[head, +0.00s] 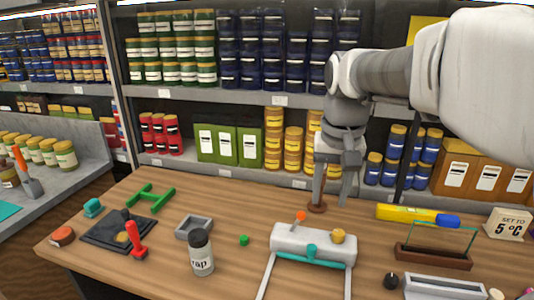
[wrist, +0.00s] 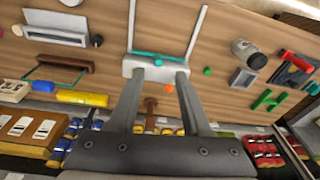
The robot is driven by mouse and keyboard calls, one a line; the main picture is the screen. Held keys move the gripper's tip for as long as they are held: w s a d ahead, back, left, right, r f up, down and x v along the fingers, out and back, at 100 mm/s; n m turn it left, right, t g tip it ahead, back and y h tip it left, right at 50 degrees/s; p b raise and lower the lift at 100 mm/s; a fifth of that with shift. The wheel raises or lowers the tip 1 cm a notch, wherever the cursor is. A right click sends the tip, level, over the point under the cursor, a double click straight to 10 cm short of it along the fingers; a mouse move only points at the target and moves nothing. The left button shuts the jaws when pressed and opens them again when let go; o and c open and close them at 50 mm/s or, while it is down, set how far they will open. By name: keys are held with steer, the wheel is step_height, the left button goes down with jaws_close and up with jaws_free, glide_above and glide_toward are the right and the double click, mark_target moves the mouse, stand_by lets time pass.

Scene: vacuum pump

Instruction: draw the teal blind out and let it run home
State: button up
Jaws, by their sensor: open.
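A white housing (head: 300,240) stands at the front middle of the wooden table, with an orange knob and a yellow knob on top. The teal blind shows as a narrow teal bar (head: 300,258) along its front edge, with a round teal tab (head: 311,249) at its middle. Two pale rails run from the housing towards me. In the wrist view the teal bar (wrist: 160,56) lies beyond the fingertips, on the far side of the housing (wrist: 140,67). My gripper (head: 331,203) is open and empty, pointing down above and behind the housing, apart from the bar.
A brown round-based piece (head: 316,208) stands close behind the housing, by my fingers. A jar (head: 201,253), grey tray (head: 193,227) and red-handled stamp (head: 136,240) lie left. Stocked shelves stand behind.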

steer(key=w+d+f+m+g+y+p, duration=0.1)
steer(key=w+g+p, duration=0.1)
steer(key=w, duration=0.4)
steer(key=w+d+f+m+g+p, duration=0.1)
steer(key=w+p, duration=0.1)
steer(key=w, duration=0.4)
steer(key=m+g+y+p, duration=0.2)
steer(key=p, duration=0.1)
glide_toward(312, 247)
steer(key=shift+h, duration=0.3)
steer(key=x, duration=0.4)
steer(key=p+x, duration=0.1)
steer(key=x, duration=0.3)
steer(key=shift+a+f, duration=0.2)
steer(key=shift+a, duration=0.1)
jaws_close()
steer(key=shift+r, duration=0.1)
